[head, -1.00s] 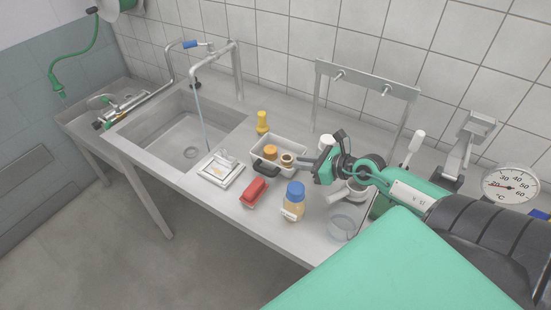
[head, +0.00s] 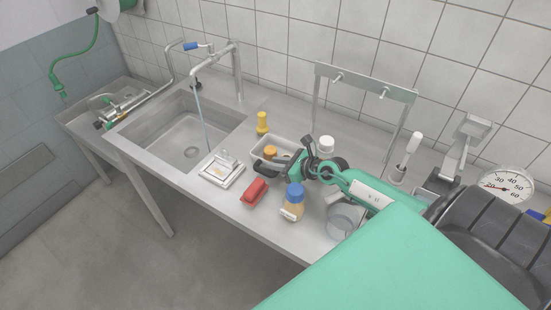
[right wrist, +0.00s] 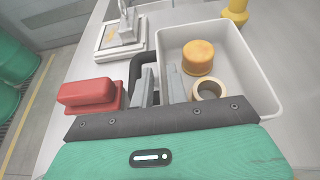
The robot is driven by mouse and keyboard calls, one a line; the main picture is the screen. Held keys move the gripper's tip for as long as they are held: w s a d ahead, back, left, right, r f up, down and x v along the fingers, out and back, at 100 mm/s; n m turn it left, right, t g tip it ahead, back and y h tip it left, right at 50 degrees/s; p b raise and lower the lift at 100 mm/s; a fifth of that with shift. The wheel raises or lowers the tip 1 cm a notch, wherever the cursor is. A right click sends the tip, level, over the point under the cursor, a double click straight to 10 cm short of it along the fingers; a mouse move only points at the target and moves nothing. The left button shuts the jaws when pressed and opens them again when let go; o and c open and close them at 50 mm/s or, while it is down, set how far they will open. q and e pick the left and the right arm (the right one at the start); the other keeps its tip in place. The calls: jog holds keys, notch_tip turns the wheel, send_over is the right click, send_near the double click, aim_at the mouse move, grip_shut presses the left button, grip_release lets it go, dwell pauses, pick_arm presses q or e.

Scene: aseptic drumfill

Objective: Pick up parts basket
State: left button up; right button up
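The parts basket is a pale grey open tray (right wrist: 258,78) with a black looped handle (right wrist: 137,66) on its near-left side. An orange-brown cap (right wrist: 198,57) and a tan ring (right wrist: 209,90) lie in it. In the head view, the basket (head: 258,147) stands on the steel counter, partly hidden by my right gripper (head: 278,166). In the right wrist view, my right gripper (right wrist: 160,84) is open, its two grey fingers apart at the handle side of the basket. I cannot tell whether they touch it. My left gripper is not in view.
A red block (head: 254,192), a blue-capped bottle (head: 293,203) and a clear beaker (head: 344,221) stand near the front edge. A scale-like white tray (head: 221,170) is left of the basket, beside the sink (head: 170,145). A yellow bottle (head: 262,122) stands behind.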

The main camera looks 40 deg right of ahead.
jog(key=shift+w+a+f, duration=0.2)
jog(key=shift+w, duration=0.2)
jog(key=shift+c, duration=0.4)
grip_shut()
jog(key=shift+r, duration=0.15)
